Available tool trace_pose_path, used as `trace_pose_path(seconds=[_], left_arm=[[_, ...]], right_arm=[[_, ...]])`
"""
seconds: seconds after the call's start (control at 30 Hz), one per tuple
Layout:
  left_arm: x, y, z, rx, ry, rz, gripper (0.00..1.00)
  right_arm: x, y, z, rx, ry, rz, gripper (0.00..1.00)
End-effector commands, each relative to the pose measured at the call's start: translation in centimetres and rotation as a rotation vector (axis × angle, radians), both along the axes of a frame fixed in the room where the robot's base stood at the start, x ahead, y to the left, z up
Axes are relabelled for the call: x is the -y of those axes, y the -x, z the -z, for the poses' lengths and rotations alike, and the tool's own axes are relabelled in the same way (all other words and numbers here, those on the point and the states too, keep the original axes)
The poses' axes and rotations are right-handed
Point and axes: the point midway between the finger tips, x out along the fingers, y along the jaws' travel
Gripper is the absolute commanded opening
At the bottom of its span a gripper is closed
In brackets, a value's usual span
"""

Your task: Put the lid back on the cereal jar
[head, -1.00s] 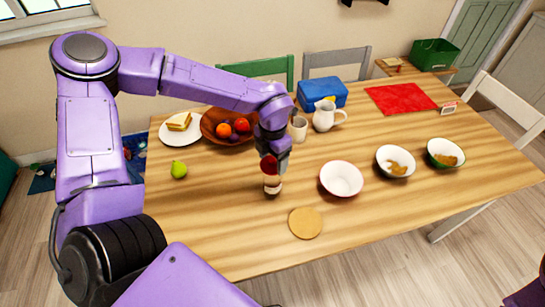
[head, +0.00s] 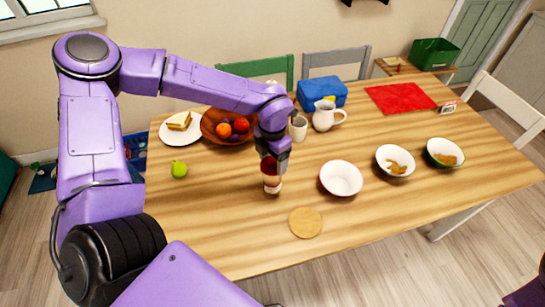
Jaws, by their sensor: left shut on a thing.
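The cereal jar (head: 273,189) is a small upright container with a pale band, standing on the wooden table near its middle. My left gripper (head: 271,160) points down right above it and is shut on a red piece (head: 269,170), which looks like the lid. The red piece is in line with the jar's top. The fingers partly hide it, and I cannot tell whether it is seated on the rim or just above. My right gripper is not in view.
A tan round disc (head: 305,222) lies in front of the jar. A white bowl (head: 341,179) is to the right, with two more bowls beyond. A green fruit (head: 179,169) is at left. A fruit bowl (head: 212,120), mug (head: 298,129) and pitcher (head: 325,118) stand behind.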

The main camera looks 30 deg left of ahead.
Motion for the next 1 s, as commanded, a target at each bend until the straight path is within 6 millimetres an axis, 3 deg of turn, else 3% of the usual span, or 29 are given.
trace_pose_path(seconds=[0.4, 0.43, 0.5, 0.53, 1.0], left_arm=[[-0.01, -0.01, 0.01, 0.0, 0.0, 0.0, 0.43], [-0.01, -0.01, 0.01, 0.0, 0.0, 0.0, 0.75], [-0.01, 0.0, 0.01, 0.0, 0.0, 0.0, 0.97], [-0.01, 0.0, 0.01, 0.0, 0.0, 0.0, 1.0], [-0.01, 0.0, -0.64, 0.0, 0.0, 0.0, 1.0]], right_arm=[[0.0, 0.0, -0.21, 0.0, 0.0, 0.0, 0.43], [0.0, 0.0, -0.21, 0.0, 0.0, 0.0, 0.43], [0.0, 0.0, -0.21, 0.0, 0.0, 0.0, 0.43], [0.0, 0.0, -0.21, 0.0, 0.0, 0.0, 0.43], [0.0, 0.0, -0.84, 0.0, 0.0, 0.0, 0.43]])
